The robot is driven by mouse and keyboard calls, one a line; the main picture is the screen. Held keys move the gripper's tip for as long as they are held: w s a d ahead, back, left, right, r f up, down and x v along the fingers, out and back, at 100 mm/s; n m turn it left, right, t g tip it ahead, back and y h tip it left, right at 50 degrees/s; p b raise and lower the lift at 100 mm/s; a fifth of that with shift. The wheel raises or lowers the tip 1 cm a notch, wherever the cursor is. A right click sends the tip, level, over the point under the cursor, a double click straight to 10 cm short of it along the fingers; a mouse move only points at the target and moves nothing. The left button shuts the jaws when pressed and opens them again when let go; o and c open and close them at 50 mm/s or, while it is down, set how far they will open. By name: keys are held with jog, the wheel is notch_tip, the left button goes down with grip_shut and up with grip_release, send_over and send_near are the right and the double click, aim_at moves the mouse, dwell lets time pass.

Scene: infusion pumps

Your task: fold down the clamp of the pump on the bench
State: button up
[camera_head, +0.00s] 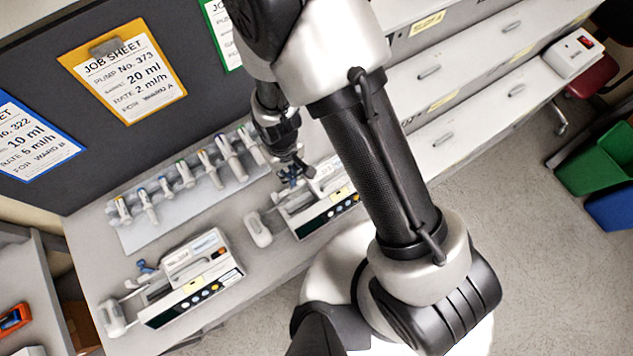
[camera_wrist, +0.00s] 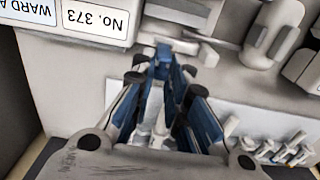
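Pump No. 373 is on the bench (camera_head: 225,290), partly hidden by my arm in the head view (camera_head: 312,212). Its label (camera_wrist: 98,20) shows upside down at the top left of the wrist view. My gripper (camera_head: 291,172) is over the back left part of this pump. In the wrist view, my gripper's blue-padded fingers (camera_wrist: 163,82) are apart, with a gap between them. A blue piece (camera_wrist: 161,60), which looks like the pump's clamp, shows close to the fingertips. I cannot tell whether they touch it or how far it is tilted.
Another pump (camera_head: 190,277) with a raised blue clamp (camera_head: 146,267) stands at the left. A rack (camera_head: 150,235) of several syringes lies behind the pumps, also seen in the wrist view (camera_wrist: 250,122). Job sheets hang on the dark back panel (camera_head: 190,40).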

jog(key=shift+s, duration=0.15)
jog(key=shift+s+d+r, duration=0.2)
jog(key=shift+s+d, duration=0.3)
jog(key=shift+s, duration=0.25)
jog(key=shift+s+d, duration=0.4)
jog(key=shift+s, duration=0.2)
jog(key=shift+f+b, duration=0.15)
jog(key=shift+b, duration=0.15)
